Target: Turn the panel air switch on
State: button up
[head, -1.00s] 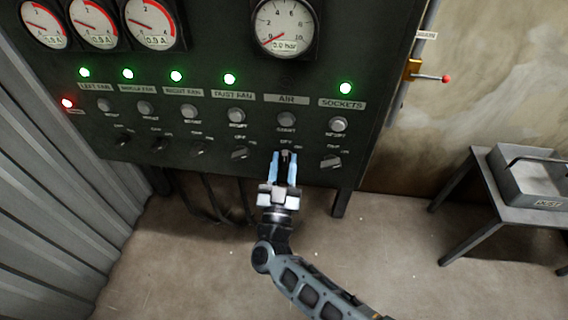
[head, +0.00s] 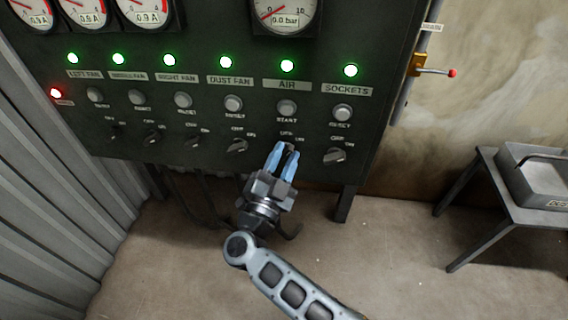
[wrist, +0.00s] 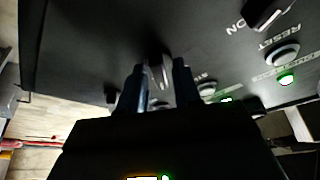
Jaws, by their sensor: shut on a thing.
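The dark panel (head: 250,60) has a row of labelled rotary switches, with a button and lamp above each. The air switch (head: 289,148) sits under the START button (head: 287,108) and the AIR label. My gripper (head: 284,152) is shut on the air switch, with its blue fingers on either side and hiding most of it. The gripper is rolled to one side. The air lamp (head: 287,66) glows green. In the wrist view the switch knob (wrist: 157,72) shows between the fingertips.
The sockets switch (head: 335,156) is close on the right and the dust fan switch (head: 237,147) on the left. A pressure gauge (head: 285,12) reads 0.0 bar. A small table (head: 500,205) with a metal box stands at right. The floor below is open.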

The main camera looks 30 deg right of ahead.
jog(key=shift+m+g+b, duration=0.4)
jog(key=shift+m+g, duration=0.25)
jog(key=shift+m, duration=0.8)
jog(key=shift+m+g+b, duration=0.4)
jog(key=shift+m+g, duration=0.25)
jog(key=shift+m, duration=0.8)
jog(key=o, duration=0.7)
jog(key=shift+a, duration=0.1)
jog(key=b+v, duration=0.1)
jog(key=v, duration=0.6)
jog(key=shift+s+a+f, duration=0.15)
jog(key=shift+a, duration=0.05)
